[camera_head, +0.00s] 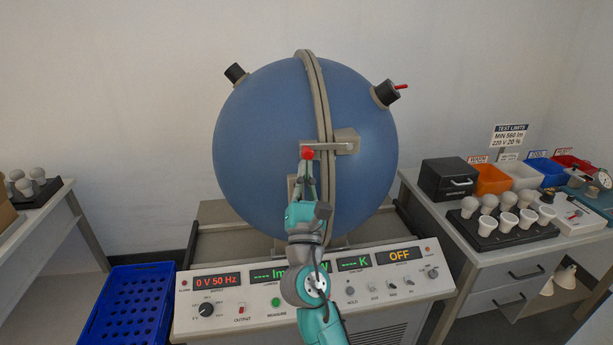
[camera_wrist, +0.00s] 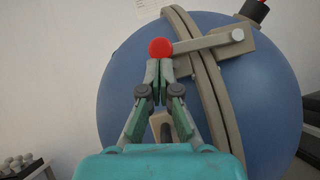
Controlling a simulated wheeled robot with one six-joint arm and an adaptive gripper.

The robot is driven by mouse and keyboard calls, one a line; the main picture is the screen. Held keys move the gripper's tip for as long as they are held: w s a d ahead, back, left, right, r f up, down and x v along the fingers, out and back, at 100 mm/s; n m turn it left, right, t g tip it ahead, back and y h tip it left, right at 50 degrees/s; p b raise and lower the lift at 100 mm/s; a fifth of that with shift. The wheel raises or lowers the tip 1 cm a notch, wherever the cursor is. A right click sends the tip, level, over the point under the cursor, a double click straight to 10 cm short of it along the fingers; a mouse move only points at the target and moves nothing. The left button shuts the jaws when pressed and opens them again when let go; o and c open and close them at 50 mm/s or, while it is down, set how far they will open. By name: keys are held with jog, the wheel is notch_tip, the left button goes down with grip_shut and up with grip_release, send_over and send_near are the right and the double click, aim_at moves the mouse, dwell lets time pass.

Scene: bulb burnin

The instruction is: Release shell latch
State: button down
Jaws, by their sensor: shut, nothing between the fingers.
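A large blue sphere (camera_head: 255,140) stands behind the console, with a beige seam band (camera_head: 320,95) running down it. The shell latch is a beige lever (camera_head: 328,147) on a bracket (camera_head: 347,141) across the seam, with a red ball knob (camera_head: 307,153) at its left end. In the wrist view the lever (camera_wrist: 205,43) lies almost level, its red knob (camera_wrist: 161,48) at the fingertips. My gripper (camera_head: 307,162) points up at the knob; in the wrist view its fingertips (camera_wrist: 159,66) are together just below the knob. I cannot tell whether they touch it. Nothing is between the fingers.
The console (camera_head: 250,310) with displays and switches stands in front of the sphere. A blue crate (camera_head: 125,305) is at lower left. A right-hand bench (camera_head: 490,250) carries a bulb tray (camera_head: 470,232) and coloured bins (camera_head: 491,180). A left table (camera_head: 35,215) holds more bulbs.

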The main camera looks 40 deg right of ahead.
jog(key=s+d+r+m+g, duration=0.1)
jog(key=d+r+m+g, duration=0.1)
jog(key=r+m+g, duration=0.3)
jog(key=s+d+r+m+g, duration=0.1)
jog(key=r+m+g, duration=0.5)
jog(key=m, duration=0.6)
jog(key=shift+s+d+r+m+h, duration=0.3)
jog(key=shift+d+r+m, duration=0.15)
jog(key=shift+r, duration=0.25)
